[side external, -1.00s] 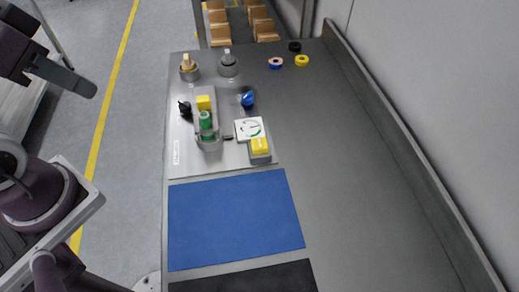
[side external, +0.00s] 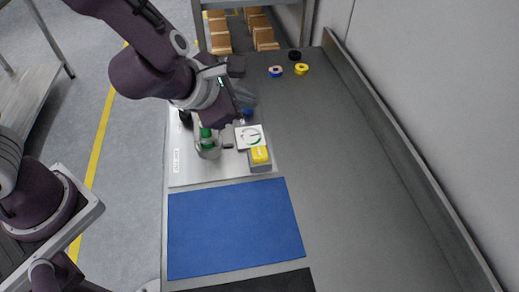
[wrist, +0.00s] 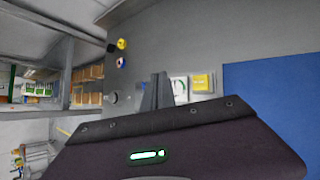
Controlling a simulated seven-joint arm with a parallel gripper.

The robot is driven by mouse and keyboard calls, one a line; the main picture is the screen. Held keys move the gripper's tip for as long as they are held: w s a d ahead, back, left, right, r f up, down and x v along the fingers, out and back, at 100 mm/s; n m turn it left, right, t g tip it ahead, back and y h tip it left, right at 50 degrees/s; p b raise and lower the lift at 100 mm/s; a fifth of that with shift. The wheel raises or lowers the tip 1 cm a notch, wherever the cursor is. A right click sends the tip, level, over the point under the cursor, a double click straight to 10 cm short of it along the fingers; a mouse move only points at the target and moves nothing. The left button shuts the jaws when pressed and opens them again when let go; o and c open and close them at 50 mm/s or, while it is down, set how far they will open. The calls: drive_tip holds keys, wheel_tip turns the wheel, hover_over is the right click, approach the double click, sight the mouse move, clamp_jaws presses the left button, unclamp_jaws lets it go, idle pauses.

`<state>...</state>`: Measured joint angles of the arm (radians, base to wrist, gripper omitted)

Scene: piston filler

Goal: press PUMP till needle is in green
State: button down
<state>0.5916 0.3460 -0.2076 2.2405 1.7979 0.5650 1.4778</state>
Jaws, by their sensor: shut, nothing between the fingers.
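A white square gauge (side external: 250,136) with a green arc stands on the grey plate; its needle is too small to read. A yellow button (side external: 260,154) sits on a grey box just in front of the gauge; its lettering is unreadable. In the wrist view the gauge (wrist: 179,88) and the yellow button (wrist: 203,82) lie right of my gripper (wrist: 156,82). My gripper is shut and empty, pointing toward the filler area, its fingers partly covering the gauge's left side. In the side view my arm hides most of the filler. A green cylinder (side external: 207,141) shows below my arm.
A blue mat (side external: 235,230) lies in front of the plate. A yellow ring (side external: 301,69), a pink and blue ring (side external: 275,71) and a black ring (side external: 294,55) lie at the back. The bench's right side is clear, bounded by a raised edge.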

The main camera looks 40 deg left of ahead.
drive_tip(key=d+m, duration=0.1)
drive_tip(key=d+f+m+h, duration=0.1)
drive_tip(key=shift+s+d+f+m, duration=0.1)
drive_tip(key=shift+d+f+m, duration=0.1)
drive_tip(key=shift+f+m, duration=0.1)
approach(262, 149)
drive_tip(key=shift+w+d+f, duration=0.15)
drive_tip(key=shift+w+f, duration=0.25)
drive_tip(key=shift+w, duration=0.5)
drive_tip(key=shift+w+d+f, duration=0.15)
drive_tip(key=shift+w+f, duration=0.25)
drive_tip(key=shift+w, duration=0.45)
drive_tip(key=shift+w+d+f, duration=0.15)
drive_tip(key=shift+w+f, duration=0.2)
drive_tip(key=shift+w, duration=0.55)
drive_tip(key=shift+f, duration=0.4)
drive_tip(key=shift+f, duration=0.8)
idle(0.5)
drive_tip(key=shift+r, duration=1.2)
